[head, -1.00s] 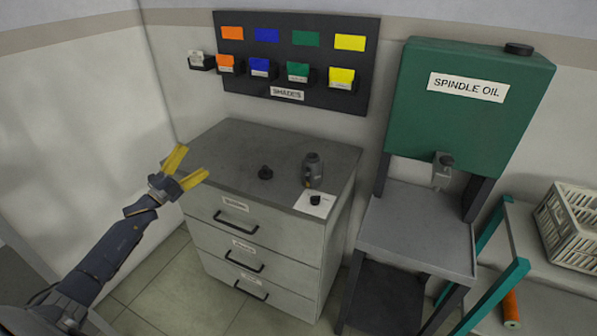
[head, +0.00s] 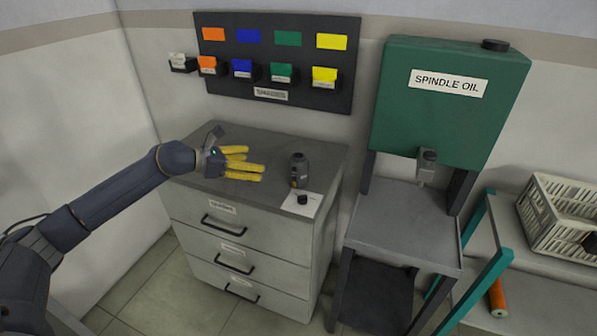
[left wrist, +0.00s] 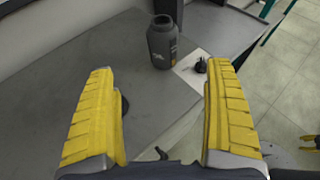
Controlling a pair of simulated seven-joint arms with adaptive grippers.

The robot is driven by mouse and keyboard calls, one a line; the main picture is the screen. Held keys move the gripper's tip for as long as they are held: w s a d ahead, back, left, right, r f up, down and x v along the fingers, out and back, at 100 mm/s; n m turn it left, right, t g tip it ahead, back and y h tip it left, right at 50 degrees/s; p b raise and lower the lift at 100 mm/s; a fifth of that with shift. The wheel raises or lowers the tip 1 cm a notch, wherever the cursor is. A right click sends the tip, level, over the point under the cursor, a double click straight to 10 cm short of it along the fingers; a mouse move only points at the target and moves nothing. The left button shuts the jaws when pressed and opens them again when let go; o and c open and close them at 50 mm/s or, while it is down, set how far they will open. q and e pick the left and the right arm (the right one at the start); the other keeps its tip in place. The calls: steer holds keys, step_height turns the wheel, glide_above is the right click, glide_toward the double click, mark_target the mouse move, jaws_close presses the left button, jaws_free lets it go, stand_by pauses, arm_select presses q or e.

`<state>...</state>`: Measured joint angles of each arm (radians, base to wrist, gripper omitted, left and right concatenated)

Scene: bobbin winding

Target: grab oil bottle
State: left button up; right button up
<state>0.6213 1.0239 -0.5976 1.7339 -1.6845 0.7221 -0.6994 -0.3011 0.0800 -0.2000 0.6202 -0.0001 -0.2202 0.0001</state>
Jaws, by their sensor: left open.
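The oil bottle (head: 299,170) is a small dark grey bottle standing upright on the right part of the grey cabinet top (head: 270,143). My left gripper (head: 262,171) is open, its yellow fingers over the cabinet and pointing right toward the bottle, a short gap away. In the left wrist view the bottle (left wrist: 162,42) stands ahead, beyond the open fingertips (left wrist: 158,80) and roughly between them.
A small black cap-like part (head: 303,199) sits on a white card (head: 315,206) beside the bottle. The green spindle oil tank (head: 450,100) stands right of the cabinet. Shade bins (head: 242,68) hang behind.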

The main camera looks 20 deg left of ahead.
mark_target(290, 166)
arm_select(q)
steer(key=x, duration=1.2)
steer(key=shift+d+f, duration=0.1)
steer(key=shift+s+x, duration=0.25)
steer(key=shift+x, duration=2.55)
steer(key=shift+s+f, duration=0.1)
steer(key=c, duration=1.5)
